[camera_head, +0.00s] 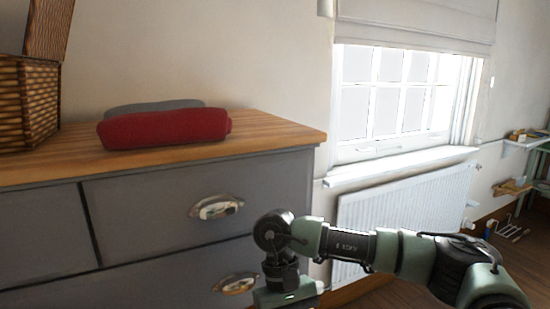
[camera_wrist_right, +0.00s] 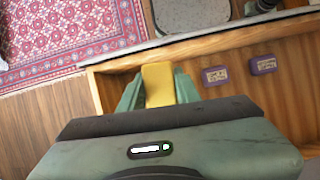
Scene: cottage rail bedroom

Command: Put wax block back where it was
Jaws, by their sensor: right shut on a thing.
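A yellow block (camera_wrist_right: 158,86), which looks like the wax block, is between the green fingers of my right gripper (camera_wrist_right: 158,78) in the right wrist view. The gripper is shut on it. The block is over or inside a shallow wooden compartment (camera_wrist_right: 240,92); I cannot tell whether it touches the bottom. In the head view my right gripper (camera_head: 287,297) is low, in front of the grey dresser (camera_head: 150,205), and its fingertips and the block are out of frame. My left gripper is not in view.
Two small purple labelled blocks (camera_wrist_right: 215,75) (camera_wrist_right: 263,64) lie in the compartment to the right of the yellow block. A red patterned rug (camera_wrist_right: 70,40) and a grey rounded object (camera_wrist_right: 190,14) are beyond its edge.

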